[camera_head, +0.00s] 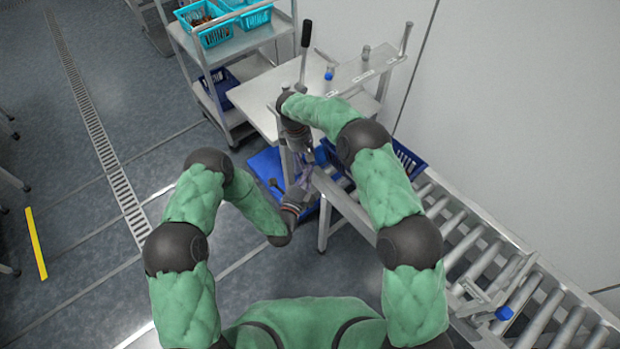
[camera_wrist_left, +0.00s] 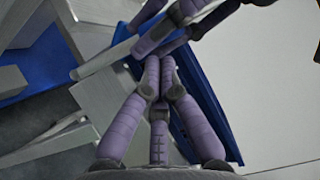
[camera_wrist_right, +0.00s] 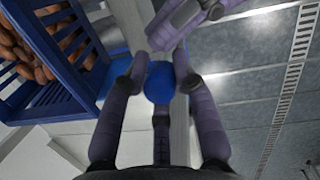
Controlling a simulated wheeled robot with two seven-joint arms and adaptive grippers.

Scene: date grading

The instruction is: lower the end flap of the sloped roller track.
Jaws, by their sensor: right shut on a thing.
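The sloped roller track (camera_head: 480,255) runs from the lower right up to the middle in the head view. Its upper end near the grippers is largely hidden by my right arm, and I cannot clearly make out the end flap. My right gripper (camera_head: 304,165) is shut on a blue knob (camera_wrist_right: 160,85), which shows between its fingers in the right wrist view. My left gripper (camera_head: 295,198) is just below it; in the left wrist view its fingertips (camera_wrist_left: 160,68) are together with nothing visible between them. The right gripper's fingers show close above them.
A blue crate of dates (camera_wrist_right: 62,75) is beside the right gripper. A steel table (camera_head: 255,95) and a cart with turquoise baskets (camera_head: 205,32) stand behind. Another blue knob (camera_head: 503,313) sits on the track at lower right.

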